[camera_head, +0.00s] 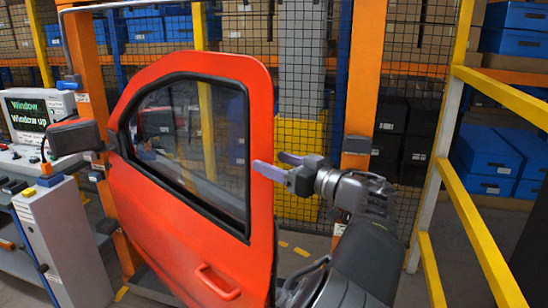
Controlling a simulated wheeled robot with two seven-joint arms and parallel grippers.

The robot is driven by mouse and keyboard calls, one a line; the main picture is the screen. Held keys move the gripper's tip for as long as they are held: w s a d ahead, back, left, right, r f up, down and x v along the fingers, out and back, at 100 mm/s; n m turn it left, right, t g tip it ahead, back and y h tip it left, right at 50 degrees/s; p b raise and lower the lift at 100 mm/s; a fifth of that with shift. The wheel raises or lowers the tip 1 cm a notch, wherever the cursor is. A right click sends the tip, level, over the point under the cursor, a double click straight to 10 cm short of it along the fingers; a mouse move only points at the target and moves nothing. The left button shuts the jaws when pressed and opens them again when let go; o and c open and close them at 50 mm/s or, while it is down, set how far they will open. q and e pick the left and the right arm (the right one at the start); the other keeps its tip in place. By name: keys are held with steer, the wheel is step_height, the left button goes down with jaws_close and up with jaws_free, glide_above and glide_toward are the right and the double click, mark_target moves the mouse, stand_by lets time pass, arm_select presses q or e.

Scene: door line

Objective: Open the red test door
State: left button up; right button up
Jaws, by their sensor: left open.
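The red test door (259,95) stands in the middle of the head view, with a dark-framed window (190,150) and a red pull handle (218,282) low on its face. A wide gap shows between its right edge and the right orange post (364,75). My left gripper (266,160) is open at that right edge, at window height. One finger lies in front of the door's rim; the other ends at the edge, and its tip may be hidden behind it. I cannot tell whether either touches. My right gripper is not in view.
A dark mirror (73,136) sticks out at the door's left. A test console with a screen (28,114) and a grey cabinet (62,240) stand at the left. A yellow railing (480,235) bounds the right. Mesh fencing and shelves with boxes are behind.

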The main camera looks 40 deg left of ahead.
arm_select(q)
steer(key=shift+a, duration=0.35)
steer(key=shift+c, duration=0.6)
jaws_close()
